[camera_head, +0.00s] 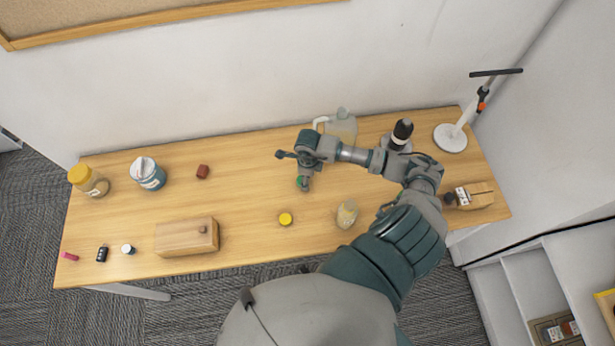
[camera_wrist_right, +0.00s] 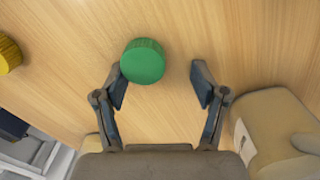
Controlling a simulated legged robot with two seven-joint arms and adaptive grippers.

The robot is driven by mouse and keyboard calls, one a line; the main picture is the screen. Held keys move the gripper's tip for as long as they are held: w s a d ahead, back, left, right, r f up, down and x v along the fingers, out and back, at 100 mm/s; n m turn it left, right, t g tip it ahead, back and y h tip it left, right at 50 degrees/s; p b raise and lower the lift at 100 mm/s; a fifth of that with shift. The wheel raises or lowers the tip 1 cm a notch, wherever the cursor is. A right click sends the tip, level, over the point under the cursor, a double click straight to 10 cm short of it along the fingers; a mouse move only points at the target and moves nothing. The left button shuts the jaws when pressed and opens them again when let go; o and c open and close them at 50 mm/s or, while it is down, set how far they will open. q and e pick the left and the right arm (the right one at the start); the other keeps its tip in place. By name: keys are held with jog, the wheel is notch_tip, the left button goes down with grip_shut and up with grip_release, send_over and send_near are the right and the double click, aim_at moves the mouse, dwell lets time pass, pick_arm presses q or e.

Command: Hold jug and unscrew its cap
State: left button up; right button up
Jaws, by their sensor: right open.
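A pale, translucent jug (camera_head: 342,129) with a handle on its left stands upright at the back of the table, near the wall. Its beige body also shows at the right of the right wrist view (camera_wrist_right: 285,125). A round green cap (camera_wrist_right: 143,61) is by the left finger of my right gripper (camera_wrist_right: 160,88); I cannot tell whether they touch. In the head view, my right gripper (camera_head: 304,184) is low over the middle of the table, left of and in front of the jug, mostly hiding the green cap (camera_head: 299,181). Its jaws are open. My left gripper is out of view.
A yellow lid (camera_head: 285,219) lies in front of the gripper, and a small jar (camera_head: 347,214) stands to its right. A dark-topped bottle (camera_head: 402,132) is near the jug. A wooden box (camera_head: 187,236) and several containers occupy the left.

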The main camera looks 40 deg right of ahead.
jog(key=shift+s+a+f, duration=0.1)
jog(key=shift+a, duration=0.4)
jog(key=shift+a+r, duration=0.25)
jog(key=shift+a, duration=0.2)
jog(key=shift+r, duration=0.1)
jog(key=shift+d+r+p, duration=0.15)
jog(key=shift+r+p, duration=0.15)
jog(key=shift+p, duration=0.05)
jog(key=r, duration=0.3)
jog(key=d+r, duration=0.1)
jog(key=r, duration=0.2)
jog(key=shift+d+r+b, duration=0.15)
jog(key=shift+b, duration=0.15)
pick_arm(q)
jog(key=shift+a+f, duration=0.25)
jog(key=shift+a, duration=0.75)
pick_arm(e)
jog(key=shift+a+r, duration=0.2)
jog(key=shift+r, duration=0.7)
jog(key=shift+a+r, duration=0.2)
jog(key=shift+r, duration=0.7)
jog(key=shift+a+r, duration=0.2)
jog(key=shift+r, duration=0.7)
